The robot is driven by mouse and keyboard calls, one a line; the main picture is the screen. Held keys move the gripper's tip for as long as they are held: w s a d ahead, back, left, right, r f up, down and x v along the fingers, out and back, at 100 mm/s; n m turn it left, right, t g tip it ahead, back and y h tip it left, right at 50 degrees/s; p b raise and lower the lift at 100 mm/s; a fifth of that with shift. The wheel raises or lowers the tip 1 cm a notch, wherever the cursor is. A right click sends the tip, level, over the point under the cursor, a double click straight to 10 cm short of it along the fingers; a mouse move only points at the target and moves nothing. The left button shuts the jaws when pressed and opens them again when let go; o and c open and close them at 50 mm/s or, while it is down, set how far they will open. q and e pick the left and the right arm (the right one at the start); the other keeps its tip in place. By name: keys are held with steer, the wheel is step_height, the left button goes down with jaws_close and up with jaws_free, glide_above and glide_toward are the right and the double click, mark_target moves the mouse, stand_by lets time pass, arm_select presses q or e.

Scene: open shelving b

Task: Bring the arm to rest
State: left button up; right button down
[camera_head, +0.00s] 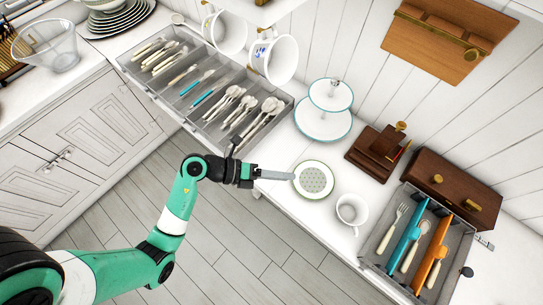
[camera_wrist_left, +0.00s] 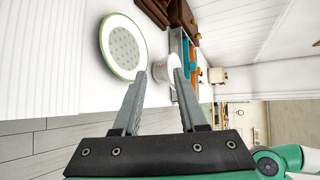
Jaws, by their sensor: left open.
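My left arm (camera_head: 180,205), green, white and black, comes in from the lower left and reaches toward the counter. My left gripper (camera_head: 292,175) is at the counter's front edge, its grey fingers pointing right at a round white plate with a green rim (camera_head: 314,180). In the left wrist view, the left gripper (camera_wrist_left: 160,74) has its two fingers apart with nothing held between them. The plate (camera_wrist_left: 123,46) is left of the fingertips there, and a white mug (camera_wrist_left: 163,70) shows beyond them. My right gripper is not in view.
A cutlery tray (camera_head: 215,95) sits behind the gripper. The mug (camera_head: 351,210), a two-tier stand (camera_head: 323,122) and a smaller cutlery tray (camera_head: 376,262) stand on the counter. Mugs (camera_head: 275,60) hang above. Open floor (camera_head: 235,240) lies in front of the counter.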

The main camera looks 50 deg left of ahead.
arm_select(q)
steer(key=s+d+r+p, duration=0.2)
steer(key=s+d+r, duration=0.1)
steer(key=s, duration=0.3)
steer(key=shift+s, duration=0.15)
